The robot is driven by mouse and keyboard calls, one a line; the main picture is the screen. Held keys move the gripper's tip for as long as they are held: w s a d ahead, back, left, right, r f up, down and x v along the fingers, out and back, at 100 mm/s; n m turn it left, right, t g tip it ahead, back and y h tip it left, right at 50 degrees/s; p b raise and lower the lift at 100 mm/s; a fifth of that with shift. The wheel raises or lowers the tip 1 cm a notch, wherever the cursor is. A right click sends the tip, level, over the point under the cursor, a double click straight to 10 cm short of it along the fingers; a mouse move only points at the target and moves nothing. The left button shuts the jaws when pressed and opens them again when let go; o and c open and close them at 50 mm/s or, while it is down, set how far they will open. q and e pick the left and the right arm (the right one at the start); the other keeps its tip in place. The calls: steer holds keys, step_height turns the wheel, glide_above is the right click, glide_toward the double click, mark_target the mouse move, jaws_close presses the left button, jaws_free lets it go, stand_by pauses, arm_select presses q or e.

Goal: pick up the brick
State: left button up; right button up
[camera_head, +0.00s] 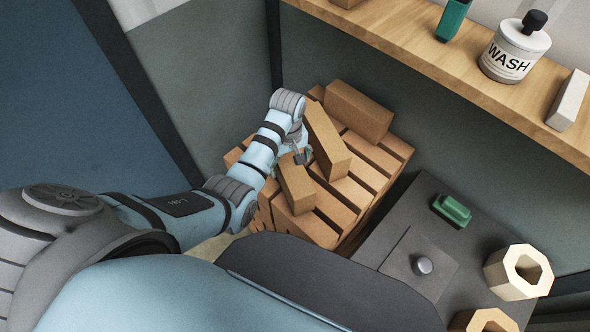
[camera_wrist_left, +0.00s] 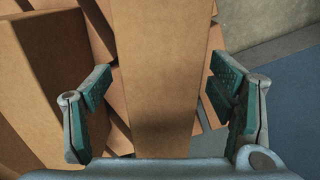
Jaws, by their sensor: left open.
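An orange-brown brick (camera_head: 297,188) lies on top of a stack of similar bricks in the head view. In the left wrist view the brick (camera_wrist_left: 157,60) runs up the middle of the picture, between my left gripper's two green-padded fingers. My left gripper (camera_head: 302,157) is at the far end of this brick in the head view, partly hidden by its own wrist. The gripper (camera_wrist_left: 160,82) is open, with a gap visible between each finger and the brick's sides. My right gripper is not in view.
A second loose brick (camera_head: 328,142) lies close beside, and a third (camera_head: 358,110) lies farther back. The stack (camera_head: 372,170) stands near a wall. A dark table (camera_head: 400,205) with a green block (camera_head: 452,210) is to the right. A wooden shelf (camera_head: 440,65) runs above.

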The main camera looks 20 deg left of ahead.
arm_select(q)
jaws_close()
steer(key=shift+r, duration=0.1)
steer(key=shift+r, duration=0.1)
stand_by(0.3)
